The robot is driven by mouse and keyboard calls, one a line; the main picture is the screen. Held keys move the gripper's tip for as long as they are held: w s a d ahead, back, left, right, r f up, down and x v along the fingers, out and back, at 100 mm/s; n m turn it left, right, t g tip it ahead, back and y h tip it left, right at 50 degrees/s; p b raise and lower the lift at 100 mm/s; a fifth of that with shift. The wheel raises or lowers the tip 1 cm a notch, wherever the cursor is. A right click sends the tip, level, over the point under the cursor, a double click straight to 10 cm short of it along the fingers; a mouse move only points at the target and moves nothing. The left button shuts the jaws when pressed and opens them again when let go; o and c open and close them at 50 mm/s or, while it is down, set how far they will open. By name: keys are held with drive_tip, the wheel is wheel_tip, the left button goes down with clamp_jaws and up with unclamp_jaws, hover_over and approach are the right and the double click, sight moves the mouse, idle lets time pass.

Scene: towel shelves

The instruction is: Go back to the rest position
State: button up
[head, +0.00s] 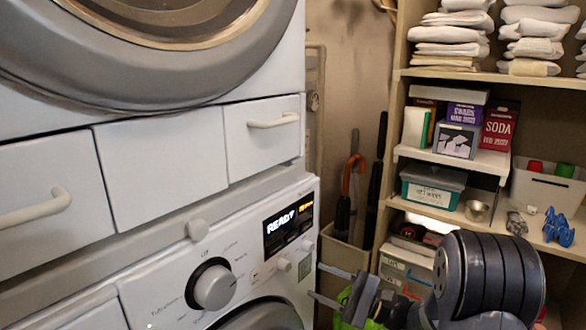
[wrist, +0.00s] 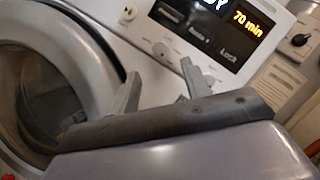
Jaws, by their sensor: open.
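My gripper (head: 328,285) is open, with its two fingers apart and nothing seen between them. In the head view it is low, right of the lower washing machine (head: 235,262), pointing left toward the machine's front. In the wrist view the gripper (wrist: 162,88) shows its fingers in front of the machine's panel, with the round door (wrist: 60,90) at the left. The display (head: 288,226) is lit with "READY"; the wrist view shows "70 min" on the display (wrist: 205,30). I cannot tell whether the fingertips touch the machine.
An upper machine (head: 150,60) sits above white drawers with handles (head: 275,121). A shelf unit (head: 400,120) at the right holds folded towels (head: 450,35), boxes, a teal bin (head: 432,187) and a blue object (head: 557,228). An umbrella (head: 352,175) stands between. Something bright green (head: 372,323) is partly hidden behind my arm.

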sight(289, 266)
drive_tip(key=x, duration=0.7)
drive_tip(key=shift+b, duration=0.35)
drive_tip(key=n, duration=0.1)
drive_tip(key=n+b, duration=0.1)
drive_tip(key=shift+w+r+n+g+h, duration=0.1)
drive_tip(key=shift+w+n+g+h, duration=0.05)
drive_tip(key=shift+n+g+h, duration=0.2)
drive_tip(key=n+g+h+b, duration=0.1)
drive_tip(key=n, duration=0.3)
drive_tip(key=shift+r, duration=0.2)
drive_tip(key=n, duration=0.1)
drive_tip(key=n+h, duration=0.1)
drive_tip(key=n, duration=0.1)
drive_tip(key=n+h, duration=0.1)
drive_tip(key=n, duration=0.1)
drive_tip(key=shift+r+n, duration=0.25)
drive_tip(key=shift+r, duration=0.1)
drive_tip(key=n+h, duration=0.1)
drive_tip(key=n, duration=0.1)
drive_tip(key=n+h+p, duration=0.1)
drive_tip(key=n, duration=0.1)
drive_tip(key=shift+s+a+r+t+h, duration=0.15)
drive_tip(key=shift+s+r+t+h, duration=0.05)
drive_tip(key=shift+t+h, duration=0.15)
drive_tip(key=shift+s+a+n+t+h+p, duration=0.1)
drive_tip(key=shift+n+t+h+p, duration=0.4)
drive_tip(key=shift+n+p, duration=0.6)
drive_tip(key=shift+n+h+p, duration=0.3)
drive_tip(key=shift+n, duration=0.3)
